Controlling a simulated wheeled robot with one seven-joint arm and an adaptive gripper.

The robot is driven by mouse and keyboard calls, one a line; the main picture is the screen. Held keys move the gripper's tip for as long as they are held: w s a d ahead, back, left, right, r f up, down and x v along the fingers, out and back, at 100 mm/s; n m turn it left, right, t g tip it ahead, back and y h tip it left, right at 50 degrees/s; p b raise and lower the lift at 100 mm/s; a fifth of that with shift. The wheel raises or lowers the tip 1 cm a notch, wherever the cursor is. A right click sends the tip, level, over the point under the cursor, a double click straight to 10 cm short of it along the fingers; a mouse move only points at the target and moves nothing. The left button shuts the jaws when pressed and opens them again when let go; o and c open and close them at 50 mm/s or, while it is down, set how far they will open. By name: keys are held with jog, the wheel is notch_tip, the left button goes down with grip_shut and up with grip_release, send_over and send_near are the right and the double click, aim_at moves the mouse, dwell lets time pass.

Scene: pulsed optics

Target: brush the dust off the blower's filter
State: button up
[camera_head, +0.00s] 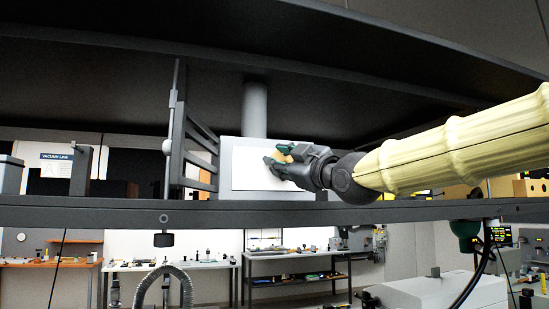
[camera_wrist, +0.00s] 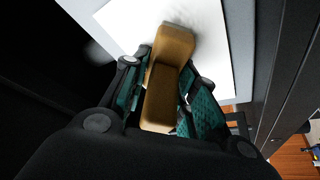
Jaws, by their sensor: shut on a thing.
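The blower is a light grey box (camera_head: 224,188) with a round duct (camera_head: 254,110) rising from its top, standing on a dark shelf. Its filter shows as a flat white panel (camera_head: 248,168) on the front, and in the wrist view as a white sheet (camera_wrist: 215,50). My gripper (camera_head: 280,158) is in front of the panel's right part, its green-padded fingers shut on a tan brush (camera_wrist: 168,75). A bit of the brush also shows in the head view (camera_head: 284,150). The brush's far end overlaps the panel; I cannot tell whether it touches. Its bristles are hidden.
A dark slatted frame (camera_head: 200,150) stands swung out left of the blower. A dark shelf edge (camera_head: 110,212) runs below, and a dark overhead panel (camera_head: 120,75) hangs above. Benches with equipment (camera_head: 190,262) stand far behind.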

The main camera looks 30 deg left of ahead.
jog(key=shift+w+d, duration=0.35)
jog(key=shift+w, duration=0.05)
jog(key=shift+w, duration=0.1)
jog(key=shift+s+a, duration=0.15)
jog(key=shift+s, duration=0.1)
dwell(1.0)
jog(key=shift+s, duration=0.1)
jog(key=shift+s+a+b, duration=0.9)
jog(key=shift+s+a, duration=0.2)
jog(key=shift+s, duration=0.05)
jog(key=shift+s, duration=0.1)
jog(key=shift+s+a+b, duration=0.75)
jog(key=shift+s+a, duration=0.4)
jog(key=shift+s, duration=0.15)
